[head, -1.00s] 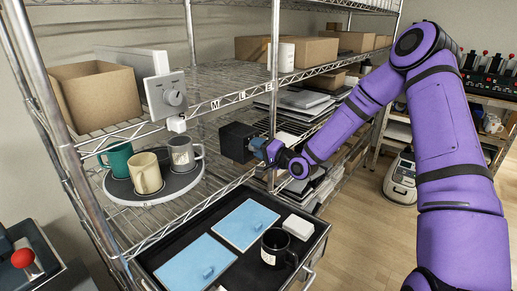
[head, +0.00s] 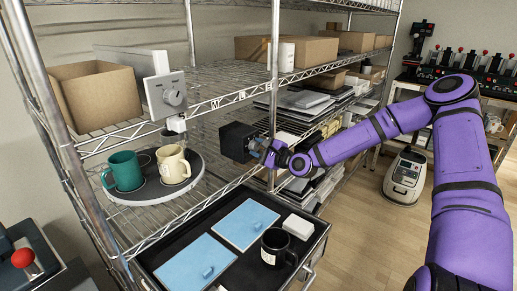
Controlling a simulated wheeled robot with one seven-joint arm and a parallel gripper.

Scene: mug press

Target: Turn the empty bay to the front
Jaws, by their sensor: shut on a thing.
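The round dark turntable (head: 150,193) with a pale rim stands on the wire shelf at left. A green mug (head: 124,171) sits on its left side and a cream mug (head: 173,166) on its right side. The front edge between them is bare. The grey mug is not clearly seen; the cream mug and the hanging dial unit cover the back. My gripper (head: 259,148) is right of the turntable, apart from it, shut at a black block (head: 236,142) by the shelf post. Its fingertips are hard to make out.
A grey dial panel (head: 167,95) hangs above the turntable. Below is a black tray (head: 170,248) with blue panels and a black mug (head: 277,248). A shelf post (head: 273,70) stands close to my wrist. A cardboard box (head: 98,95) is on the upper shelf.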

